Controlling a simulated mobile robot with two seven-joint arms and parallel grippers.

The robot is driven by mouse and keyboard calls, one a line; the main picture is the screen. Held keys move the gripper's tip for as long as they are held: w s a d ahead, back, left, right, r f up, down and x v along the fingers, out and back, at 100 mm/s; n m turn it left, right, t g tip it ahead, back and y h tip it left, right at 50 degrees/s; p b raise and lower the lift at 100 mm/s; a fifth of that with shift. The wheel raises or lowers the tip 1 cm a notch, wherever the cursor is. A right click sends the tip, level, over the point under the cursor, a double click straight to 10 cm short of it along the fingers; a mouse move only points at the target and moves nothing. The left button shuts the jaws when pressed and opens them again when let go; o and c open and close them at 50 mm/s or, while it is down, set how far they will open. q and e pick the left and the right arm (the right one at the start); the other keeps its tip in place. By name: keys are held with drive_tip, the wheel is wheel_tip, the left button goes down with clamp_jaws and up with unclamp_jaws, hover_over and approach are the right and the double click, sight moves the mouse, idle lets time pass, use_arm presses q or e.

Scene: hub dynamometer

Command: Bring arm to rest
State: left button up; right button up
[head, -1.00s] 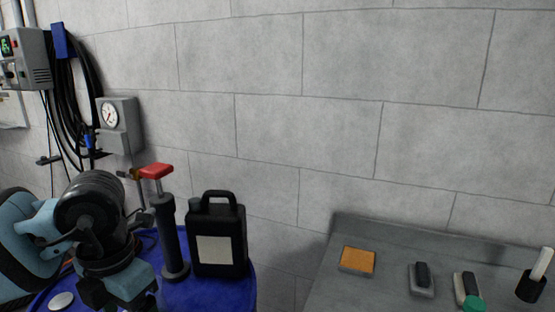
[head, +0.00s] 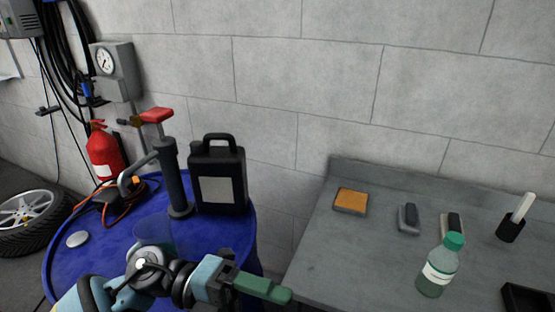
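My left arm comes in from the bottom left, in front of the blue drum. Its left gripper (head: 268,289) points right, over the gap between the drum and the grey bench. A green bar-like part extends from the gripper's dark end. I cannot tell whether it is the gripper's fingers seen side-on or something held, so I cannot tell open from shut. My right arm and gripper are not in view.
The blue drum top (head: 100,262) carries a black jug (head: 218,178), a red-handled hand pump (head: 172,175) and a white disc (head: 77,239). A red extinguisher (head: 104,152) stands behind. The grey bench (head: 330,245) holds a green-capped bottle (head: 438,268), an orange-topped block (head: 350,200) and smaller items.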

use_arm(q)
drive_tip(key=w+a+f+n+t+y, duration=0.25)
drive_tip(key=f+n+t, duration=0.25)
drive_tip(key=n+t, duration=0.4)
drive_tip(key=w+a+f+n+t+y+p, duration=0.15)
drive_tip(key=a+f+n+t, duration=0.35)
drive_tip(key=n, duration=0.5)
drive_tip(key=w+a+f+n+t+y, duration=0.2)
drive_tip(key=f+n+t+y, duration=0.15)
drive_tip(key=n+t, duration=0.6)
drive_tip(key=s+a+f+n+g+y, duration=0.4)
drive_tip(key=s+a+f, duration=0.1)
drive_tip(key=s+f, duration=0.5)
drive_tip(key=s+a+f+n+g+y, duration=0.3)
drive_tip(key=s+a+f+n+g, duration=0.1)
drive_tip(key=s+f, duration=0.6)
wheel_tip(320, 180, down, 3)
drive_tip(key=shift+s+a+f+n+y, duration=0.1)
drive_tip(key=shift+s+a+n+y, duration=0.1)
drive_tip(key=shift+a+n+y, duration=0.2)
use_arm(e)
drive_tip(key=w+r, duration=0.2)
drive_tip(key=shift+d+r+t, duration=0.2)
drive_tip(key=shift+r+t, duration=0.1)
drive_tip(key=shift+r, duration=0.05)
use_arm(q)
drive_tip(key=shift+g, duration=0.25)
